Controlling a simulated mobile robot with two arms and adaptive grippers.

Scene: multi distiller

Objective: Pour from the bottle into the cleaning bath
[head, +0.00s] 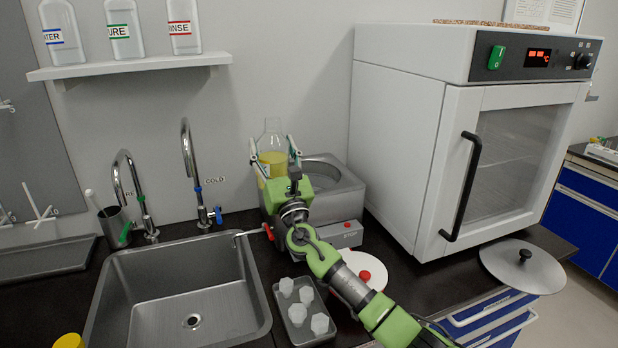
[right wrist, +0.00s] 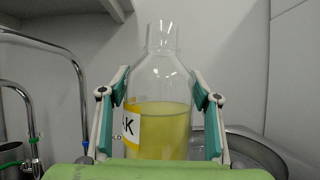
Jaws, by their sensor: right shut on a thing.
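The bottle (head: 272,148) is clear, with yellow liquid in its lower part and a label bearing a K; it also shows upright in the right wrist view (right wrist: 160,85). Its neck is open. My right gripper (head: 273,160) is shut on the bottle, one finger on each side, also seen in the right wrist view (right wrist: 160,115). The cleaning bath (head: 345,187) is a grey metal box with a round basin, just right of the bottle. My gripper hides its left front part. My left gripper is not in view.
A steel sink (head: 190,300) with two taps lies to the left. A tray (head: 300,334) of white pieces sits in front of the bath. A white oven (head: 400,130) stands to the right. A round lid (head: 522,266) lies before it.

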